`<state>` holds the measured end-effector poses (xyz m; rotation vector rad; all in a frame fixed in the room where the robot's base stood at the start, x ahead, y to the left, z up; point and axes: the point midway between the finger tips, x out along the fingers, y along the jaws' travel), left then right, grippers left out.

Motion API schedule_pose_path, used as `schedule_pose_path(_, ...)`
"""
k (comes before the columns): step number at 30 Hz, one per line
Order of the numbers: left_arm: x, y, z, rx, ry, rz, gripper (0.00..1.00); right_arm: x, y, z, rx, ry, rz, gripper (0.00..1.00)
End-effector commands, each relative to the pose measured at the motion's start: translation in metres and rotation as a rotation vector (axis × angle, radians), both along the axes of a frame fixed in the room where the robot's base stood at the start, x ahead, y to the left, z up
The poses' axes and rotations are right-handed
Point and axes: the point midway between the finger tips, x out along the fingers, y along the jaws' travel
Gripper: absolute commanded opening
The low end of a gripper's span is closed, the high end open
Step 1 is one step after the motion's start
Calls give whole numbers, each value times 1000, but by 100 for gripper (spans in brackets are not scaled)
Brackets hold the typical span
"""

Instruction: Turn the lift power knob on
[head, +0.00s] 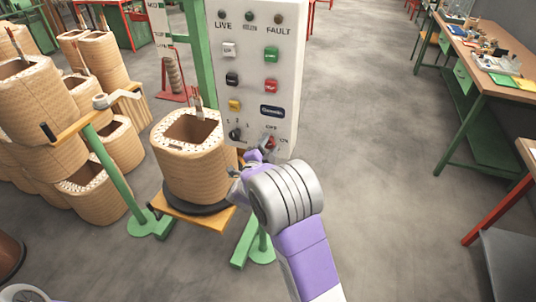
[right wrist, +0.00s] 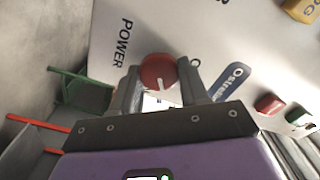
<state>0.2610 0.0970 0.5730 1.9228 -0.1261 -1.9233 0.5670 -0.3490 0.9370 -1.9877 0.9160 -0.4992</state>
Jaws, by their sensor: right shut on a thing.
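The red power knob (head: 268,141) sits low on the right of the white control panel (head: 287,65), beside small OFF/ON lettering. In the right wrist view the round red knob (right wrist: 158,70) is between the two fingertips, with a white mark pointing toward the bottom of the picture and the word POWER to its left. My right gripper (right wrist: 158,80) is shut on the knob. In the head view my right gripper (head: 258,156) reaches the panel from below, partly covering the knob. My left gripper is not in view.
A wound coil (head: 194,165) stands on an orange platform (head: 215,221) left of my right gripper, close by. More coils (head: 98,60) are stacked at left. A dark knob (head: 235,134) and coloured buttons share the panel. A workbench (head: 480,60) stands at right; the floor between is clear.

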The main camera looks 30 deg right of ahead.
Motion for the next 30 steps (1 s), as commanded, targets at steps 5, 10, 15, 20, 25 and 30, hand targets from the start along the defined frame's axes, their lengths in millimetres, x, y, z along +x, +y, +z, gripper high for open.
schedule_pose_path(5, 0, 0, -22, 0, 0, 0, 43, 0, 0, -5, 111, -127, 0, 14)
schedule_pose_path(10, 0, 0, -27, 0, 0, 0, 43, -1, 0, -3, 204, -237, -1, 14)
schedule_pose_path(15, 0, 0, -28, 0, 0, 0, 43, -1, 0, -3, 283, -327, 0, 14)
schedule_pose_path(20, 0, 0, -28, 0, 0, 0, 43, -1, 0, -3, 335, -387, 0, 14)
schedule_pose_path(25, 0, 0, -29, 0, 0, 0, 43, -1, 0, -3, 369, -428, 0, 14)
schedule_pose_path(30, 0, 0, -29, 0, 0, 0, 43, 0, 0, -3, 383, -445, 0, 14)
